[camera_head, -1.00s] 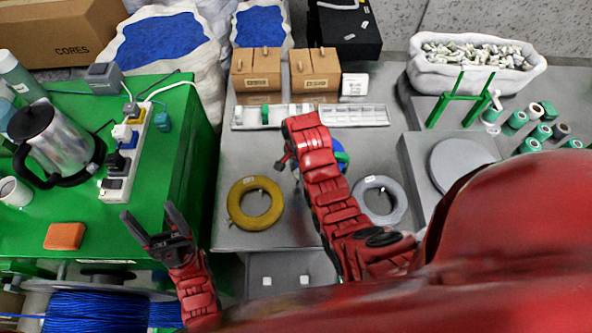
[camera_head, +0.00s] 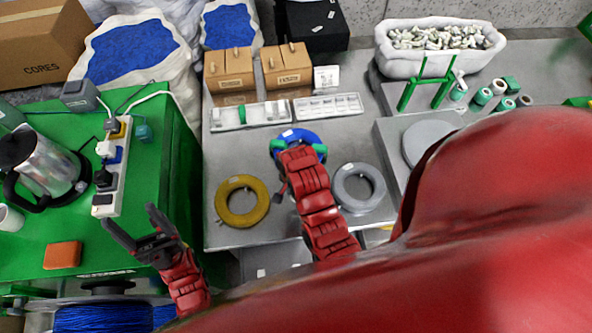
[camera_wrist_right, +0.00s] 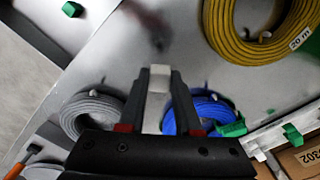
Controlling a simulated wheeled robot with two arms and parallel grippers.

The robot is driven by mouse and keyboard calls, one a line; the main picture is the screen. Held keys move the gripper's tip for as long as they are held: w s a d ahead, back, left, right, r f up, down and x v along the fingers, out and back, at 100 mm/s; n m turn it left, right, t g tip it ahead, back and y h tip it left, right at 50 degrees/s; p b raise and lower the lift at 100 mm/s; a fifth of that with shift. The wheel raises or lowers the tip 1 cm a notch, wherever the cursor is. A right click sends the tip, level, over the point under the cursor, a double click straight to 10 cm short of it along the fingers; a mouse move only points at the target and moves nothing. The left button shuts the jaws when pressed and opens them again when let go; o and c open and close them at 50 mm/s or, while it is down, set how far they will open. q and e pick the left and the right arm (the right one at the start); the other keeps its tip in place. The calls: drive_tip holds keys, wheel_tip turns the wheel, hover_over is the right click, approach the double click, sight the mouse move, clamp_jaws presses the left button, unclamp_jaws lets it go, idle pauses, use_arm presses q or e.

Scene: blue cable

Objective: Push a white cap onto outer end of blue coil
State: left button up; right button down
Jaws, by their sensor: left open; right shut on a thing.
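The blue coil (camera_head: 300,133) lies on the grey table between the yellow and grey coils, partly covered by my right arm. It also shows in the right wrist view (camera_wrist_right: 205,106), just right of the fingers, with a green piece on its edge. My right gripper (camera_wrist_right: 159,85) is shut on a small white cap (camera_wrist_right: 158,76) at its fingertips. The cap appears apart from the coil. The coil's outer end cannot be made out clearly. My left gripper (camera_head: 138,228) is open and empty beside the green table's right edge.
A yellow coil (camera_head: 241,217) and a grey coil (camera_head: 338,189) flank the blue one. White compartment trays (camera_head: 328,106) and brown boxes (camera_head: 230,70) stand behind. A power strip (camera_head: 112,170) and orange block (camera_head: 62,255) are on the green table (camera_head: 150,110).

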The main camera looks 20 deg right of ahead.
drive_tip(key=w+r+p, duration=0.2)
drive_tip(key=w+r, duration=0.1)
drive_tip(key=w, duration=1)
drive_tip(key=shift+w+f+b, duration=0.2)
drive_tip(key=shift+f+b, duration=1.2)
drive_tip(key=shift+f, duration=1.5)
drive_tip(key=shift+f+b, duration=0.65)
drive_tip(key=shift+b, duration=0.65)
drive_tip(key=shift+f, duration=0.15)
drive_tip(key=shift+s+f+b, duration=0.1)
drive_tip(key=shift+f+b, duration=0.2)
drive_tip(key=shift+b, duration=0.55)
idle(0.4)
drive_tip(key=shift+c, duration=1.8)
unclamp_jaws()
